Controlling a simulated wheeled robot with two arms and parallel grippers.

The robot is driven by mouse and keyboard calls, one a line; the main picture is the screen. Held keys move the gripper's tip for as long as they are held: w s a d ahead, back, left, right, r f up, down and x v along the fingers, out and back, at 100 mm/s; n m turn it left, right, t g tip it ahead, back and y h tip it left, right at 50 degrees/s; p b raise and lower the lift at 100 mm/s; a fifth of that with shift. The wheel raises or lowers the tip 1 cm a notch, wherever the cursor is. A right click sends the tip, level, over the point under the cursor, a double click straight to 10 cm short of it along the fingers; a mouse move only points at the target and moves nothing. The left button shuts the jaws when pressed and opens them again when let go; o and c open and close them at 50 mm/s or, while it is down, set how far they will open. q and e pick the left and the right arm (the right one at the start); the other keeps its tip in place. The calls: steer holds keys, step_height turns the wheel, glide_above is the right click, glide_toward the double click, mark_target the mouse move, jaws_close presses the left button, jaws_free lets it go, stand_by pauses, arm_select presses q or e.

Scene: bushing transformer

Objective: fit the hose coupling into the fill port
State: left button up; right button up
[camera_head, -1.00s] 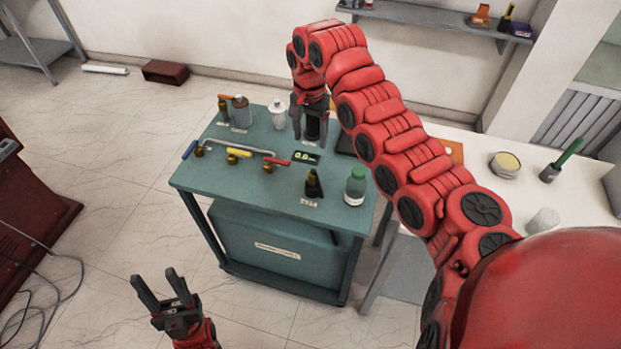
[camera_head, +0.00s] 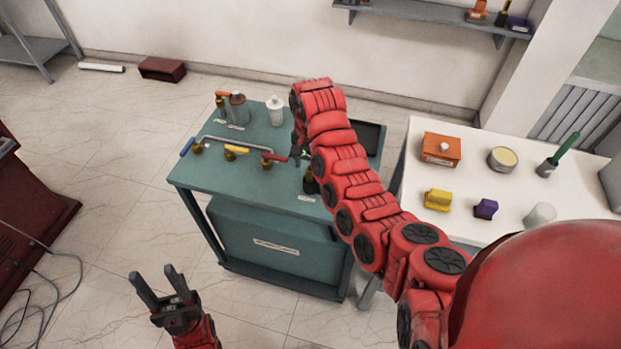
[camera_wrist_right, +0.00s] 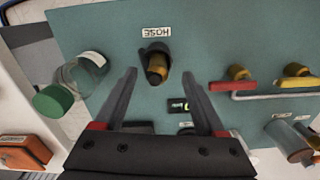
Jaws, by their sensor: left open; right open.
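The hose coupling, a dark piece with a brass-coloured part (camera_wrist_right: 157,66), stands on the teal cart beside a HOSE label (camera_wrist_right: 156,32). In the head view the coupling (camera_head: 310,184) is partly hidden by my right arm. My right gripper (camera_wrist_right: 159,76) is open and empty, its fingers pointing toward the coupling, which appears between the fingertips; I cannot tell the remaining gap. In the head view my right gripper (camera_head: 298,158) is over the cart's right half, partly hidden. My left gripper (camera_head: 158,284) is open and empty, above the floor left of the cart. I cannot identify the fill port.
On the cart (camera_head: 230,185) are a pipe with coloured valve handles (camera_head: 231,150), a grey canister (camera_head: 238,108) and a white canister (camera_head: 275,111). A green-capped bottle (camera_wrist_right: 78,80) stands near the coupling. The white table (camera_head: 470,212) holds an orange box (camera_head: 440,149) and yellow and purple blocks.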

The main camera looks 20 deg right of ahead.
mark_target(311, 173)
steer(key=f+p, duration=0.2)
steer(key=f, duration=0.1)
steer(key=shift+d+f, duration=0.1)
steer(key=shift+d, duration=0.1)
steer(key=shift+f, duration=0.55)
jaws_close()
